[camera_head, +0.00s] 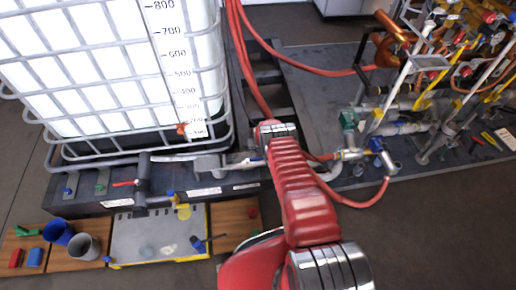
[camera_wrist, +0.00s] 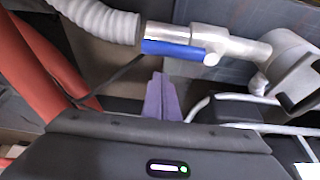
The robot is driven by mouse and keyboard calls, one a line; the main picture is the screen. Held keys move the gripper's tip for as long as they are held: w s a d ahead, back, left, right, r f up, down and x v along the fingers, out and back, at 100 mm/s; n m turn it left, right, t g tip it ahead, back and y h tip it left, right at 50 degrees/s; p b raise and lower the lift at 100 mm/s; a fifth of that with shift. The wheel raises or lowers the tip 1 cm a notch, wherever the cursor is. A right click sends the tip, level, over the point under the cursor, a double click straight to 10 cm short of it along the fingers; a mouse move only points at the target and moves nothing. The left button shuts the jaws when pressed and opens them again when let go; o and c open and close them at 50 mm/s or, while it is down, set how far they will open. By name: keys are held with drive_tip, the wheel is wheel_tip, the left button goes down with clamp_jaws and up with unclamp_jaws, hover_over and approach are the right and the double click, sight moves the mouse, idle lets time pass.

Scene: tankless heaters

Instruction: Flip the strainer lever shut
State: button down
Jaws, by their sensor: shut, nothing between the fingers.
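A blue lever (camera_wrist: 172,48) lies along a pale metal valve body (camera_wrist: 195,35) in the wrist view, roughly in line with the pipe. A round grey strainer-like body (camera_wrist: 293,68) joins the pipe at the right. My gripper (camera_wrist: 161,79) has its purple fingers shut and empty. In the picture, the fingertips are just below the blue lever, with a small gap. I cannot tell the depth between them. In the head view my red arm hides part of this pipe run, and the fingers cannot be made out.
A caged white tank (camera_head: 110,70) stands at the left of the pipe run. Red hoses (camera_head: 245,70) pass close to my arm and show at the left of the wrist view. A ribbed grey hose (camera_wrist: 95,18) meets the valve. Crowded pipework (camera_head: 425,110) fills the right.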

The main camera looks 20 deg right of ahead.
sight(258, 159)
drive_tip(key=shift+s+a+f, duration=0.1)
drive_tip(key=shift+s, duration=0.5)
drive_tip(key=shift+s+a+f, duration=0.1)
drive_tip(key=shift+s, duration=0.45)
drive_tip(key=shift+a, duration=0.2)
